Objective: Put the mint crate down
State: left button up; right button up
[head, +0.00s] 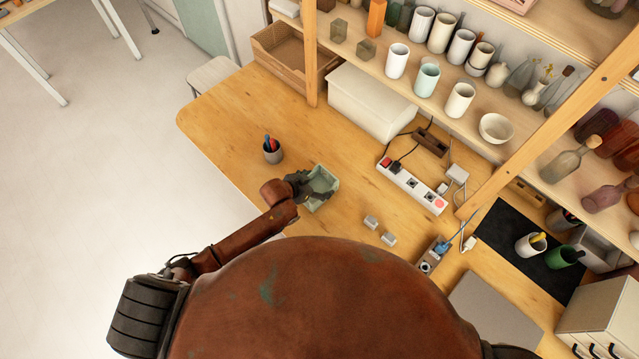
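The mint crate (326,181) is a small, pale green open box in the middle of the head view, over the wooden table. My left gripper (311,190) is at the crate's left side, its dark fingers closed on the near-left wall. The fingers hide part of that wall. The crate looks roughly level. I cannot tell whether its underside touches the table or hangs just above it. My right gripper does not show.
A power strip (411,186) and a white box (371,103) are farther back. The wooden table (225,125) is bare at left.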

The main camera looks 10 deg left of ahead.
pick_arm(q)
jog(key=o, duration=0.4)
jog(key=v, duration=1.2)
